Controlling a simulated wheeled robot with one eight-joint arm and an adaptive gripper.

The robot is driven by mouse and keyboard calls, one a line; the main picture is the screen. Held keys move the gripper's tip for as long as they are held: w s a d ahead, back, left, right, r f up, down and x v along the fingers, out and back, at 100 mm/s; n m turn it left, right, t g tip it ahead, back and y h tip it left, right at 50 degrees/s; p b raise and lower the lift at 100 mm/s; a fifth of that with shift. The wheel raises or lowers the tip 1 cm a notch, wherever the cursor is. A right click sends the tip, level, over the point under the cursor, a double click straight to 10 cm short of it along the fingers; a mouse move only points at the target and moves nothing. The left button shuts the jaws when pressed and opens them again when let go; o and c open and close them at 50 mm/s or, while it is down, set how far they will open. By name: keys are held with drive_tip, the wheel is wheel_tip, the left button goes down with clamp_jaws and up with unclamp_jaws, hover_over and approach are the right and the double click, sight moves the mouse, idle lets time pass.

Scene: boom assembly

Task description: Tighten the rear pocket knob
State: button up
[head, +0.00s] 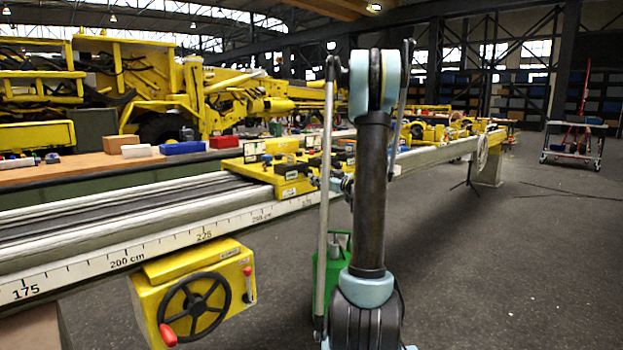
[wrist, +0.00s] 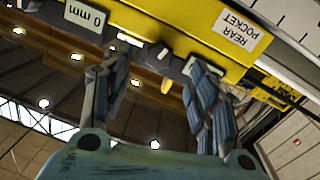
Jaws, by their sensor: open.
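In the wrist view, the yellow carriage (wrist: 190,25) bears a white label (wrist: 238,29) reading REAR POCKET and a plate (wrist: 87,14) reading 0 mm. My gripper (wrist: 157,68) is open below its edge, with one finger on each side of a small dark part (wrist: 157,55). That part looks like the knob, but it is small and I cannot tell for certain. A gap shows between the fingers, and contact is not clear. In the head view, the carriage (head: 287,189) sits on the long rail, and my arm hides its right side and most of my gripper.
The long grey rail (head: 150,222) with a centimetre scale runs across the head view. A yellow box with a black handwheel (head: 194,307) hangs at its front. A green can (head: 332,262) stands behind my arm. The floor to the right is mostly clear, with a cart (head: 573,143) far back.

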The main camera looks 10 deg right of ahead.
sight(307, 173)
drive_tip(key=shift+x, duration=2.9)
drive_tip(key=c, duration=1.1)
